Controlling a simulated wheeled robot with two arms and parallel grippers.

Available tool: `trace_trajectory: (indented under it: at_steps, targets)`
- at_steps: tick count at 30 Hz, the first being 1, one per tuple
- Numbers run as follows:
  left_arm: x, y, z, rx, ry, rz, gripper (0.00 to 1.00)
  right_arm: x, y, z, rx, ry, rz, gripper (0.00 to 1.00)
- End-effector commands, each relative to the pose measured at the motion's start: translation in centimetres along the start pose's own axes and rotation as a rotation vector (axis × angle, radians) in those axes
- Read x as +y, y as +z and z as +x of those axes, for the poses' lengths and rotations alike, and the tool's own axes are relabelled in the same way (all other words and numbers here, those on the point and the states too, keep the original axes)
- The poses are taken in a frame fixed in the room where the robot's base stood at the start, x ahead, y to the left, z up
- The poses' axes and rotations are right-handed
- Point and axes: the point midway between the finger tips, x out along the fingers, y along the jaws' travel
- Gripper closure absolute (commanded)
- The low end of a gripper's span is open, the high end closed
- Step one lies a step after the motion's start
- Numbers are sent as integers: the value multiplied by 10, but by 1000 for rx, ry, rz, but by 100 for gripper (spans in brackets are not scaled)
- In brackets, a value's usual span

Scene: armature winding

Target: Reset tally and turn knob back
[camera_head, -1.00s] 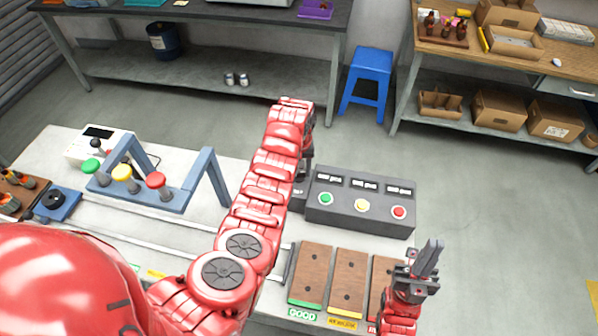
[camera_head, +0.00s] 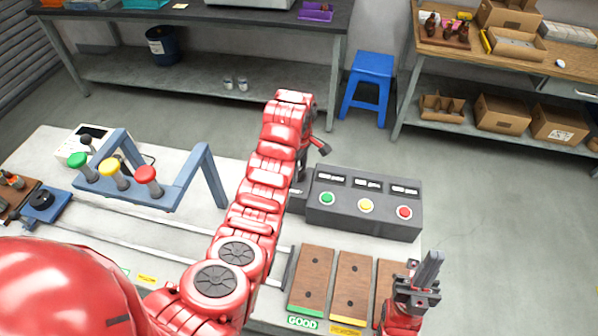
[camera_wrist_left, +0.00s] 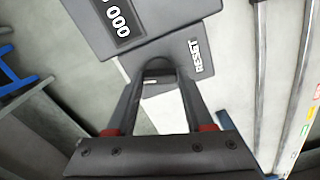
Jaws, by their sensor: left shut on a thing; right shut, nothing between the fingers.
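The dark tally box (camera_head: 318,218) stands on the white bench right of my left arm, with several counter windows and green, yellow and red buttons on it. In the left wrist view a counter (camera_wrist_left: 121,20) shows zeros. A plate marked RESET (camera_wrist_left: 185,52) lies beside it. My left gripper (camera_wrist_left: 160,76) is shut on a dark rounded knob (camera_wrist_left: 159,63) at this plate. In the head view my left gripper (camera_head: 301,166) is mostly hidden by my arm, at the box's left end. My right gripper (camera_head: 432,268) is shut and empty, near the bench's right edge.
Brown boards (camera_head: 311,279) with a GOOD label lie in front of the box. A blue frame (camera_head: 208,176) with green, yellow and red knobs stands to the left. A blue stool (camera_head: 370,75) and shelves are behind. The floor at right is clear.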

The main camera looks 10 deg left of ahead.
Motion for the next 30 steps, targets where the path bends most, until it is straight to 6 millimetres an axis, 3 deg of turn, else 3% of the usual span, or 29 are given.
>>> trace_trajectory:
  at_steps: [12,30]
  targets:
    - [0,0,0,0,0,-253,100,0,1,-3,0,0,0,100]
    - [0,0,0,1,0,-318,100,0,1,-3,0,0,0,100]
